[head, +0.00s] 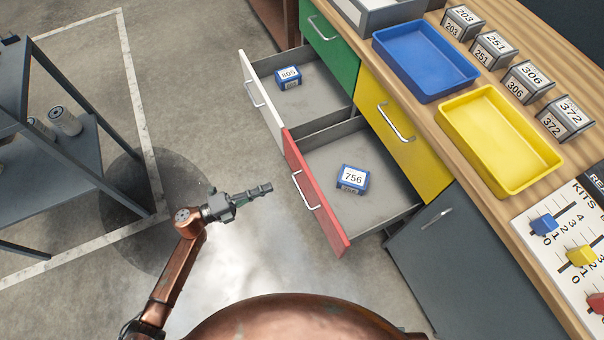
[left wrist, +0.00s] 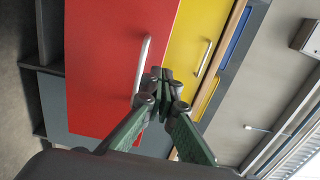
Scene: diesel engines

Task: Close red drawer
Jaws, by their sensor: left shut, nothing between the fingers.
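The red drawer (head: 315,193) is pulled out from the cabinet, with a blue and white box marked 756 (head: 353,179) lying inside it. Its silver handle (head: 305,191) is on the red front. My left gripper (head: 268,188) is shut and empty, to the left of the red front and pointing toward it, apparently with a gap. In the left wrist view the red front (left wrist: 105,65) fills the left middle, and the shut fingertips (left wrist: 162,75) overlap the handle (left wrist: 143,65) in the picture; contact cannot be told. My right gripper is not in view.
The white drawer (head: 262,95) beside it is also pulled out, holding a blue box (head: 288,77). The green drawer (head: 331,45) and yellow drawer (head: 400,135) are shut. Blue and yellow trays (head: 500,180) stand on the bench. A grey shelf (head: 75,160) stands left; floor between is clear.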

